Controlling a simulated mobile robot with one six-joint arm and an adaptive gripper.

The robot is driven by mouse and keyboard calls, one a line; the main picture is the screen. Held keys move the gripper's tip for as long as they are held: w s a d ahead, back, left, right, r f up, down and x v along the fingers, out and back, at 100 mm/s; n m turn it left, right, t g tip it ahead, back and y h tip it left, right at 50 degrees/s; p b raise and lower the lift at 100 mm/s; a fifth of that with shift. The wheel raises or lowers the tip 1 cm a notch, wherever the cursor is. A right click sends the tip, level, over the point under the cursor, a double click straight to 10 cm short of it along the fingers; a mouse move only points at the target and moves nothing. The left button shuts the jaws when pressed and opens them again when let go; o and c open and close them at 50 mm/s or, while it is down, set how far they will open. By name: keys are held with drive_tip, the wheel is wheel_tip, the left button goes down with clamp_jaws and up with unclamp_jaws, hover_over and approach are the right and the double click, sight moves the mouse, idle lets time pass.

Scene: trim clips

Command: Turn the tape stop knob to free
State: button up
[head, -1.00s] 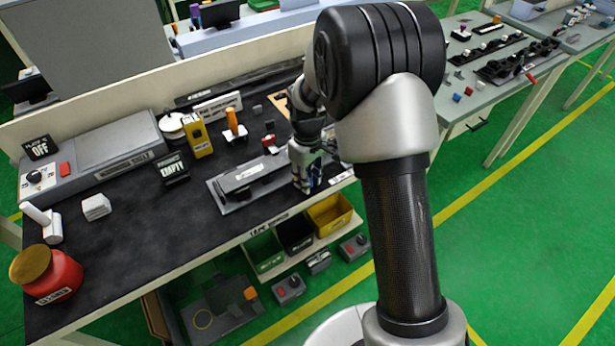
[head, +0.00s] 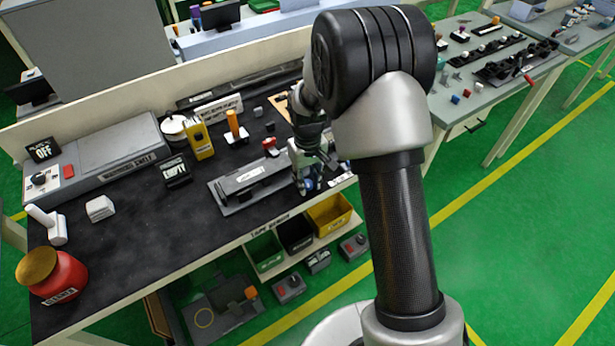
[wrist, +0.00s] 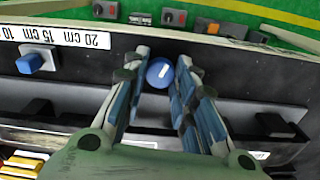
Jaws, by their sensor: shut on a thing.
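The tape stop knob (wrist: 160,73) is a round blue knob with a short white mark, seen in the wrist view between my gripper's fingers. My gripper (wrist: 163,62) is closed around it, one blue-and-grey finger on each side. The white mark is tilted slightly; no free label can be read beside it.
The dark bench top (head: 130,240) has clear room left of the fixture. Bins (head: 328,214) hang below the front edge.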

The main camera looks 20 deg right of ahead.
sight(308, 183)
drive_tip(key=shift+m, duration=0.9)
drive_tip(key=shift+p, duration=0.3)
drive_tip(key=o, duration=0.8)
drive_tip(key=shift+r, duration=0.1)
wheel_tip(308, 183, up, 12)
drive_tip(key=shift+f, duration=0.1)
